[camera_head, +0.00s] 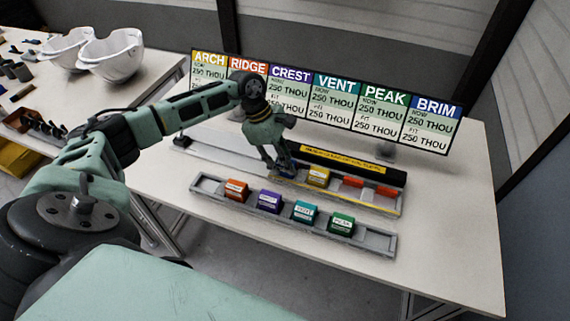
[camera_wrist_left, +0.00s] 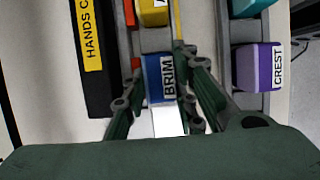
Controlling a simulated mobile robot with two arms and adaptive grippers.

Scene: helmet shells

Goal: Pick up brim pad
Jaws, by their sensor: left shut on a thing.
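The brim pad is a small blue block with a white label reading BRIM. It shows in the left wrist view (camera_wrist_left: 154,76) between my fingers, and in the head view it is mostly hidden behind the fingertips. My left gripper (camera_head: 282,165) reaches down from above over the rear rail, left of a yellow block (camera_head: 318,177). In the left wrist view my left gripper (camera_wrist_left: 158,98) has a finger on each side of the brim pad and is shut on it. I cannot tell whether the pad is clear of the rail. My right gripper is not in view.
The front rail (camera_head: 377,243) holds an orange block (camera_head: 236,190), a purple CREST block (camera_head: 269,201), a teal block (camera_head: 304,211) and a green block (camera_head: 341,223). A black bar (camera_head: 370,167) with a yellow strip borders the rear rail. A sign board (camera_head: 330,101) stands behind.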

